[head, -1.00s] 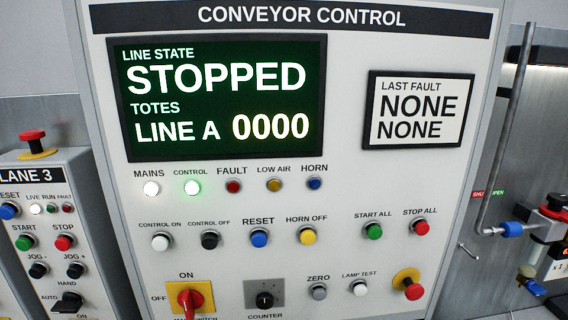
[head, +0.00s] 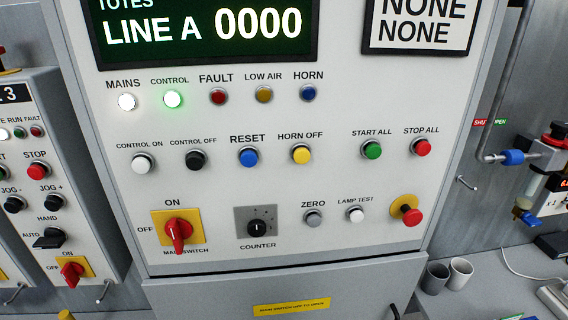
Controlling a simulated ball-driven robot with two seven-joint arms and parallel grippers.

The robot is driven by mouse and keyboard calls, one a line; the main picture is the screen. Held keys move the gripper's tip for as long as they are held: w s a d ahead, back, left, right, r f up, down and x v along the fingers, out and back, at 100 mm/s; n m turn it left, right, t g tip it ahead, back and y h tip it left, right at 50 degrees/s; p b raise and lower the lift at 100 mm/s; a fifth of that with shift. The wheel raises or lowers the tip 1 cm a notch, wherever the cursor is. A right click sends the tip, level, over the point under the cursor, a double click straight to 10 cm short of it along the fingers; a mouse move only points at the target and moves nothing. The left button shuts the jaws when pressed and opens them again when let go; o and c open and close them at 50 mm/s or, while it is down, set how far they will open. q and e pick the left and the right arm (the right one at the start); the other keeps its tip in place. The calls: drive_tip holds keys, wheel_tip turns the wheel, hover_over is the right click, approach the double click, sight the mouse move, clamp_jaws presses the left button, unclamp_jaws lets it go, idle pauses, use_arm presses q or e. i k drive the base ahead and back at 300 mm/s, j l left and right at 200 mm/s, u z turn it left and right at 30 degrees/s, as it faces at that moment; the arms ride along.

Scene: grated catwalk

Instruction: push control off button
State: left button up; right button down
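The black control off button (head: 196,160) sits in the middle row of the conveyor control panel (head: 330,190), under the label CONTROL OFF. The white control on button (head: 141,163) is to its left and the blue reset button (head: 248,157) to its right. The control lamp (head: 173,99) above glows green, and the mains lamp (head: 126,102) glows white. The display (head: 205,30) reads LINE A 0000; its upper part is cut off by the picture's top edge. Neither of my grippers shows in the head view.
A red main switch (head: 178,232) on a yellow plate, a black counter knob (head: 258,229) and a red mushroom button (head: 411,216) are lower on the panel. The lane 3 box (head: 85,190) stands at left. Two cups (head: 460,273) stand at lower right.

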sight(194, 162)
drive_tip(key=k+j+z, duration=0.15)
drive_tip(key=k, duration=0.3)
drive_tip(key=k+j+z, duration=0.2)
drive_tip(key=k, duration=0.3)
